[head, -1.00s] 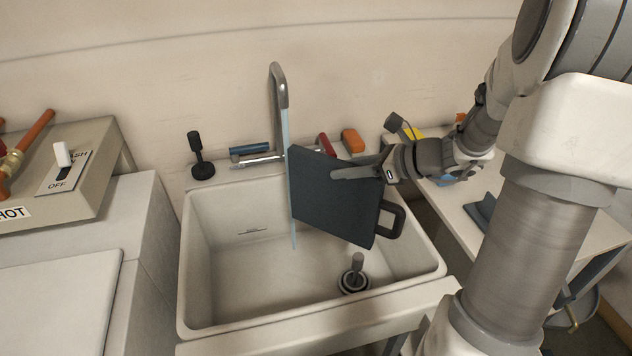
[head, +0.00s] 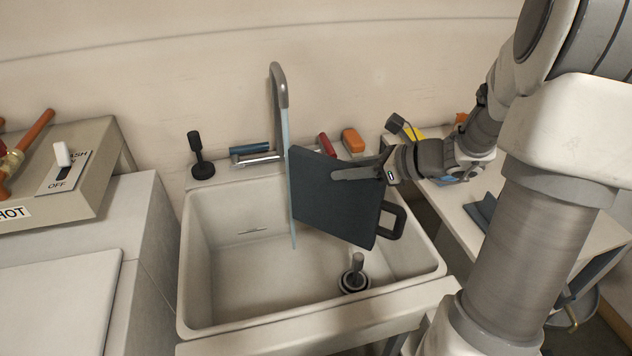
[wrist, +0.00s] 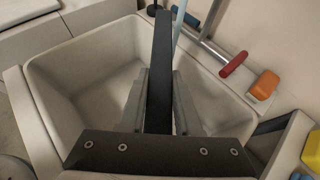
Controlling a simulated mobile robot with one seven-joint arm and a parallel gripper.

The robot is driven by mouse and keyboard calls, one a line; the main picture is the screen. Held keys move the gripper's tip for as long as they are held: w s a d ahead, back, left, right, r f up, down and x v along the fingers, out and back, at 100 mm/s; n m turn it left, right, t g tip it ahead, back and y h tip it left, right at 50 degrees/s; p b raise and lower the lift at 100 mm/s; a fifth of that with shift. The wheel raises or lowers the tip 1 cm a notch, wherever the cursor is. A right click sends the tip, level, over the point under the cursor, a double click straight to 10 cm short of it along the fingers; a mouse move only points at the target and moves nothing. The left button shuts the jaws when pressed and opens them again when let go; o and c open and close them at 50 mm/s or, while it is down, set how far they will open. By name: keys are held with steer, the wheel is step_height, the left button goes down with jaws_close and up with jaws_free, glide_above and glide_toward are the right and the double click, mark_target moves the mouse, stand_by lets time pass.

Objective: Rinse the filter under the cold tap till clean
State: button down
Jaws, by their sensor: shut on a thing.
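The filter (head: 334,198) is a dark blue-grey square panel with a black loop handle (head: 394,220) at its lower right. It is held tilted over the sink (head: 240,284), and shows edge-on in the wrist view (wrist: 160,72). My gripper (head: 358,172) is shut on its upper right side, one finger on each face. A thin pale-blue stream of water (head: 286,136) falls from the grey spout (head: 280,86) along the filter's left edge. The tap has a blue lever (head: 249,149) and a red lever (head: 327,145). The filter's far face is hidden in the head view.
An upright drain plug (head: 356,266) stands at the sink's front right. A black-knobbed post (head: 196,150) and an orange block (head: 353,140) are on the back ledge. A side table (head: 462,208) stands right, a box with a switch (head: 62,165) left.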

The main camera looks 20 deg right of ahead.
stand_by(0.3)
steer(key=s+r+p, duration=0.3)
steer(key=shift+s+d+r, duration=0.1)
steer(key=shift+s+d, duration=0.1)
steer(key=shift+d, duration=0.2)
steer(key=shift+s+d+r+p, duration=0.15)
steer(key=shift+s+r+p, duration=0.3)
steer(key=shift+s, duration=0.3)
